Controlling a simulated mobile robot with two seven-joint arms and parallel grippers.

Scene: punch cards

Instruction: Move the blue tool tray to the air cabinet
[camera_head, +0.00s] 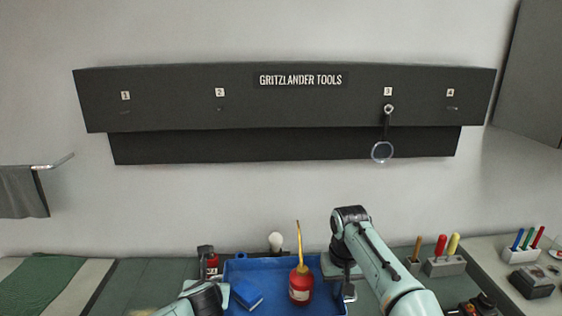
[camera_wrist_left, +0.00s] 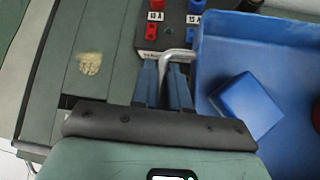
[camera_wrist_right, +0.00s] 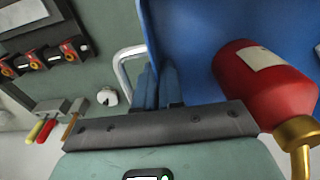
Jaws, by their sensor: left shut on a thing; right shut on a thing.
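The blue tool tray (camera_head: 250,265) is at the bottom centre of the head view, its near part cut off. It holds a blue block (camera_head: 245,293) and a red oil can (camera_head: 300,285) with a yellow spout. My left gripper (camera_wrist_left: 166,82) is shut on a metal handle (camera_wrist_left: 178,54) at the tray's left side. My right gripper (camera_wrist_right: 158,82) is shut on the metal handle (camera_wrist_right: 122,66) at the right side, and it shows in the head view (camera_head: 344,282). No thing in view is clearly marked as the air cabinet.
A dark wall rack (camera_head: 285,95) holds a magnifier (camera_head: 382,150) at hook 3. Behind the tray are a light bulb (camera_head: 276,241) and a red item (camera_head: 211,264). Handled tools in a grey block (camera_head: 445,266) stand right. A dark cabinet-like box (camera_head: 535,75) hangs upper right.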

